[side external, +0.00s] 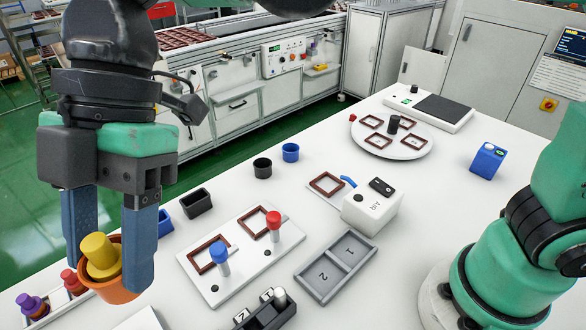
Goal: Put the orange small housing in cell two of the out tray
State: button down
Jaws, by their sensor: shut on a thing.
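The orange small housing (112,288) is a round cup, held between the two blue fingers of my gripper (108,272) at the left of the side external view. A yellow plug shows in the housing's mouth (100,257); its lower end is hidden. My gripper is shut on the housing, which looks raised, though its height above the table is hard to tell. The grey out tray (301,276) lies right of centre, well to the right of my gripper. Its two cells are marked 1 and 2, with cell two (324,275) at the lower left. Both cells are empty.
Between my gripper and the tray lies a white fixture plate (248,268) with brown frames and upright blue and red knobs. A dark holder (262,318) stands before the tray, a white AIR box (372,208) behind it. Purple and red plugs (72,282) stand at the left.

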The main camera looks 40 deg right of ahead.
jog(key=s+d+n+g+h, duration=0.1)
jog(key=s+d+n, duration=0.2)
jog(key=d, duration=1.7)
notch_tip(320, 180, down, 20)
jog(key=shift+w+f, duration=0.15)
jog(key=shift+f, duration=0.05)
jog(key=shift+f, duration=0.1)
jog(key=shift+c, duration=1.4)
grip_release()
